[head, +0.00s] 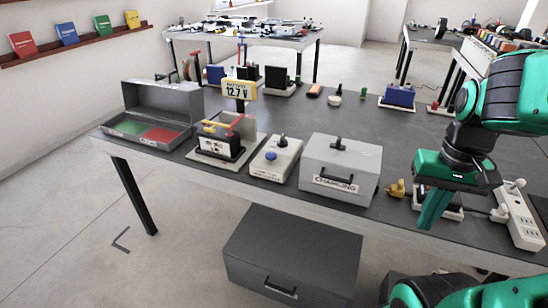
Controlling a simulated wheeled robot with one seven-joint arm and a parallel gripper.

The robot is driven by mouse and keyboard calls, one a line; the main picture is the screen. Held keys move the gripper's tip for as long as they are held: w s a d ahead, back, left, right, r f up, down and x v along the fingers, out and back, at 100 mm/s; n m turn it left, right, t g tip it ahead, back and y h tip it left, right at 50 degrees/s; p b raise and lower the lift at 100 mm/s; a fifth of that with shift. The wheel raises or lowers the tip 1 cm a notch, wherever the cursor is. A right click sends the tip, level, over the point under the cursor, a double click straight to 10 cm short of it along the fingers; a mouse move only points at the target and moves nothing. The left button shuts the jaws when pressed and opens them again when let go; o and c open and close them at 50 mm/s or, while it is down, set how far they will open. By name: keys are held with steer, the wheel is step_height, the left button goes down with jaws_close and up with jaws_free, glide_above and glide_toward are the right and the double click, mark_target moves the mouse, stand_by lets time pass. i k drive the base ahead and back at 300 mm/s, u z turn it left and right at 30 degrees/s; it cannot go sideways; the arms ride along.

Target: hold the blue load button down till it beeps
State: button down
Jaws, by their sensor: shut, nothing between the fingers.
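The blue load button (271,156) sits on top of a small pale box (275,174) near the table's front edge, with a black knob behind it. Nothing touches the button. My gripper (428,224) is at the right, well apart from the button, pointing down at the table's front edge. Its green fingers are together and hold nothing. It hides part of a dark device (450,207) behind it.
A grey CHARGING box (341,168) stands between the button box and my gripper. Left of the button are a battery tester (221,150) reading 12.7 V and an open grey case (165,105). A power strip (519,215) lies at right.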

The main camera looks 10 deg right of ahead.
mark_target(271, 156)
steer(key=u, duration=1.1)
steer(key=k, duration=0.6)
steer(key=z, duration=0.8)
steer(key=i, duration=1)
